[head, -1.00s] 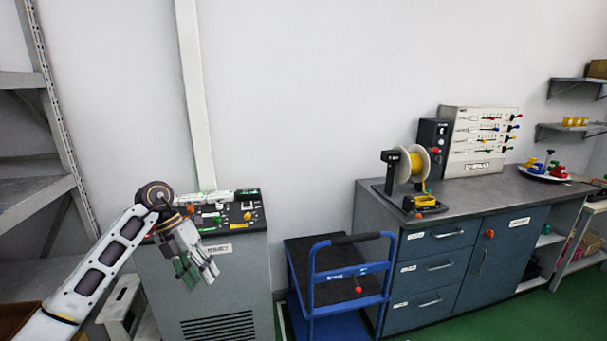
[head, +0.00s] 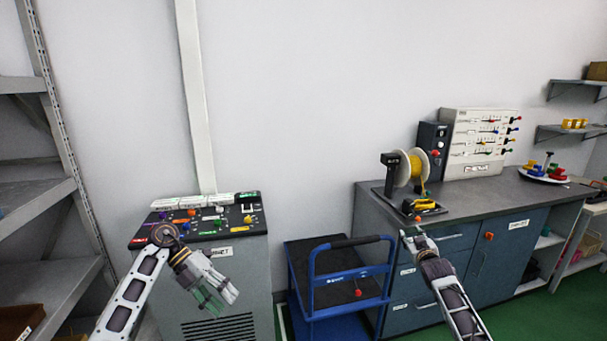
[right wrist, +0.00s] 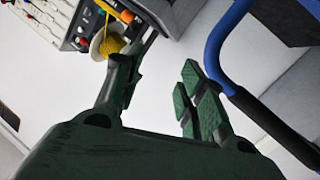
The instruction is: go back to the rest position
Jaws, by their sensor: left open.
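My left gripper (head: 217,297) hangs in front of the grey cabinet (head: 215,262) at the left, with its fingers pointing down and to the right. It is open, and I see nothing in it. My right gripper (head: 411,233) is in front of the blue drawer bench (head: 440,312), pointing up and to the left. In the right wrist view its two green-padded fingers (right wrist: 163,82) stand apart with nothing between them.
A blue cart (head: 345,275) stands between cabinet and bench. The bench holds a yellow wire spool (head: 417,165) and a switch panel (head: 482,140). A metal rack (head: 85,215) is at the left. The cabinet top carries coloured parts.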

